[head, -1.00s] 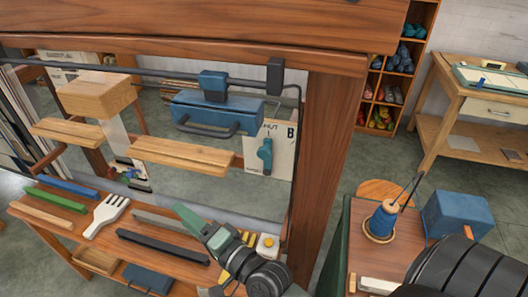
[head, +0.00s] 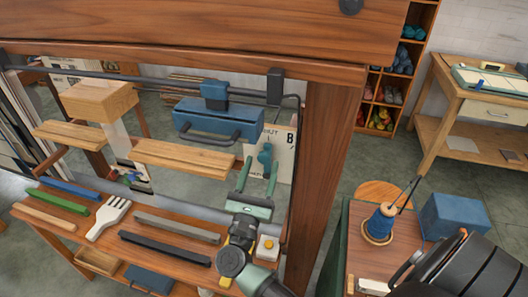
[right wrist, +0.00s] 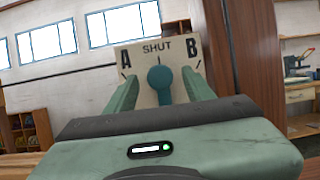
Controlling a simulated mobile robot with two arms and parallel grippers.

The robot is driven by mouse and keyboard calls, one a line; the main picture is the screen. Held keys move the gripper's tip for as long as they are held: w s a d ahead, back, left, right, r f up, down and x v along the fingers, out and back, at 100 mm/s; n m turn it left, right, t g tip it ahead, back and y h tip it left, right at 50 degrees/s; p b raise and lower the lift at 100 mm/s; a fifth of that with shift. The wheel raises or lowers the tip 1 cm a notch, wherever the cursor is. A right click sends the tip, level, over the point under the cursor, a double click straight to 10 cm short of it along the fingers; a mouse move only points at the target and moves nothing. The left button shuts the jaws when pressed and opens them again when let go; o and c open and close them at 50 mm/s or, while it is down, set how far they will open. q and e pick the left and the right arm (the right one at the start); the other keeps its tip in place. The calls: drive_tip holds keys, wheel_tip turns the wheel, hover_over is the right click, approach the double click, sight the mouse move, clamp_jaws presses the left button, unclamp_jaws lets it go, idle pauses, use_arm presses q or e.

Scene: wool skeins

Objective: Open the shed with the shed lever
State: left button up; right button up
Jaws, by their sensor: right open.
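The shed lever, a teal knobbed handle (head: 265,157), is mounted on a pale plate marked A, SHUT and B (head: 285,150) by the right post of the loom. In the right wrist view the lever (right wrist: 160,78) stands upright below the word SHUT, between the A and B marks. My right gripper (head: 257,172) is open in front of the plate. In the right wrist view its two green fingers (right wrist: 161,85) stand either side of the lever, with visible gaps. I cannot tell how deep the lever lies between them. My left gripper is not in view.
A blue block with a dark handle (head: 218,122) hangs left of the lever. The thick wooden post (head: 327,170) stands close on the right. A shelf below holds a white comb (head: 108,217) and several coloured bars. A blue spool (head: 381,222) stands on a side table.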

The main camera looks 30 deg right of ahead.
sight(263, 160)
drive_tip(key=shift+p+x, duration=0.55)
drive_tip(key=shift+x, duration=1.25)
drive_tip(key=shift+c, duration=0.3)
clamp_jaws()
